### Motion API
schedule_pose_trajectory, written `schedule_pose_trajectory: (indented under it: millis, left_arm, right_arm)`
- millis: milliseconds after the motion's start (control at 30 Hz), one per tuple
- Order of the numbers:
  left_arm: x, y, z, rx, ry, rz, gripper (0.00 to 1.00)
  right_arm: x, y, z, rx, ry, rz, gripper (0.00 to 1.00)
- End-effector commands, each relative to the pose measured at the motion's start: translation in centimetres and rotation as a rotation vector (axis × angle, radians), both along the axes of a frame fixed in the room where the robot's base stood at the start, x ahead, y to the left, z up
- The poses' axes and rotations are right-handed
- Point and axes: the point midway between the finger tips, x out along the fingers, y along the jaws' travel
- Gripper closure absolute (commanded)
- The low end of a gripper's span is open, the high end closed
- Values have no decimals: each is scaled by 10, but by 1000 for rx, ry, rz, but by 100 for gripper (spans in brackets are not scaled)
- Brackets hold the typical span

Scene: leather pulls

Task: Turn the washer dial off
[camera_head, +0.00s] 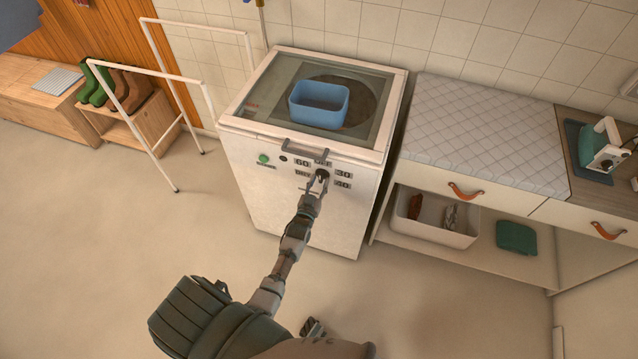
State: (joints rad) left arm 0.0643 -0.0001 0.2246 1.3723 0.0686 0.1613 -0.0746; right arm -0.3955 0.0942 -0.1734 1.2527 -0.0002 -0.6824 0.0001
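The white top-loading washer (247,179) stands against the tiled wall. Its dial (322,174) is a small dark knob on the front panel, ringed by labels that include 60, 30 and 40. My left gripper (321,181) is at the dial, with its fingers beside the knob and partly covering it. I cannot tell whether the fingers press on it. The dial's pointer direction is too small and too hidden to read.
A blue bin (319,104) sits on the washer's glass lid, above a front handle (306,149). A green light (263,158) is on the panel. A padded counter (485,125) with leather-pull drawers stands at the right. A white rack (157,125) stands at the left. The floor in front is clear.

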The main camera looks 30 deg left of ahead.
Motion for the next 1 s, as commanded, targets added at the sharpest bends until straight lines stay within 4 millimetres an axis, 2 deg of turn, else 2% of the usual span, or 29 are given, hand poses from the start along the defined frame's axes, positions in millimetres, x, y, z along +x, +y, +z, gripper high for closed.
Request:
schedule_pose_trajectory:
  millis: [167,267,500,700,833,1000]
  left_arm:
    - [-8,-2,0,0,-1,0,61]
    - [-23,-6,0,0,-1,0,61]
    - [-76,-18,-2,-1,3,0,61]
    - [-106,-25,-2,-1,3,0,61]
    - [-115,-27,-2,-2,3,0,61]
    - [-116,-28,-1,-1,2,0,61]
  right_arm:
    - [0,1,1,1,0,-2,60]
    - [0,0,1,1,0,-2,60]
    - [0,0,1,0,-1,-1,60]
    - [0,0,1,0,0,-1,60]
    - [0,0,1,0,0,-1,60]
    - [0,0,1,0,0,-1,60]
